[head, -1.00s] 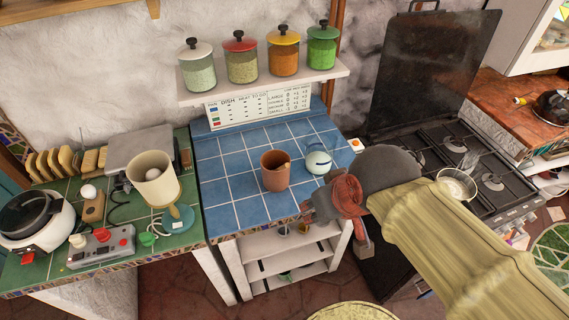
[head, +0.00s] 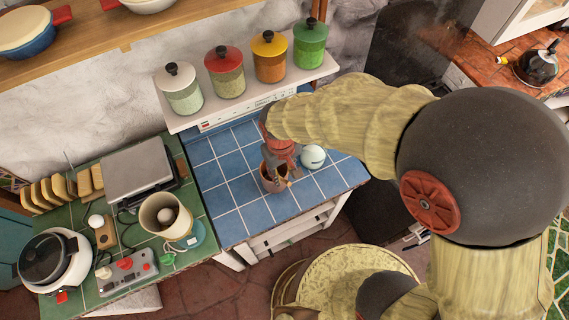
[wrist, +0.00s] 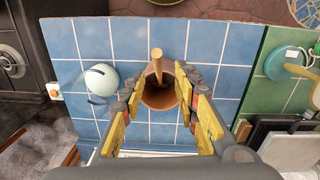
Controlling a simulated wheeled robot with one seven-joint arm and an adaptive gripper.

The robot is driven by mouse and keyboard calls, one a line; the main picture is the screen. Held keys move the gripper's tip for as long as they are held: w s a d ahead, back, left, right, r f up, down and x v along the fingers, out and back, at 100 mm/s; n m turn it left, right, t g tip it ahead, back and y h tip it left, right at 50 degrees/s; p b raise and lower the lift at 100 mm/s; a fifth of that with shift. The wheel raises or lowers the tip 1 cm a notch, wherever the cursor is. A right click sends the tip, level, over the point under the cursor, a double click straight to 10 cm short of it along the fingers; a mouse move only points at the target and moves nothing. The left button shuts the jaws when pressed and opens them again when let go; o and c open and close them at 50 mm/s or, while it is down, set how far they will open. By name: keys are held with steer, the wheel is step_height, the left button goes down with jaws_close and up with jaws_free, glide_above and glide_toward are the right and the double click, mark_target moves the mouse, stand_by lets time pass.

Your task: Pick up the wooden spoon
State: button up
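The wooden spoon (wrist: 156,62) stands in a terracotta pot (wrist: 160,98) on the blue tiled counter, its rounded light-wood end pointing up toward the wrist camera. In the head view the pot (head: 268,184) is partly hidden by my gripper (head: 279,165), which is above it. In the wrist view my gripper (wrist: 158,80) is open, one finger on each side of the pot's mouth. The spoon's top lies between the fingertips or just beyond them; I see no contact. The spoon's lower part is hidden in the pot.
A shelf (head: 330,68) with several lidded glass jars is behind. The green counter at left holds a beige container (head: 152,222) and a grey appliance (head: 139,170). Blue tiles left of the pot are clear.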

mark_target(284, 180)
steer(key=f, duration=0.7)
steer(key=shift+w+d+f+p, duration=0.15)
steer(key=shift+d+p, duration=0.05)
steer(key=shift+p, duration=0.1)
steer(key=shift+c, duration=0.3)
steer(key=c, duration=0.7)
jaws_close()
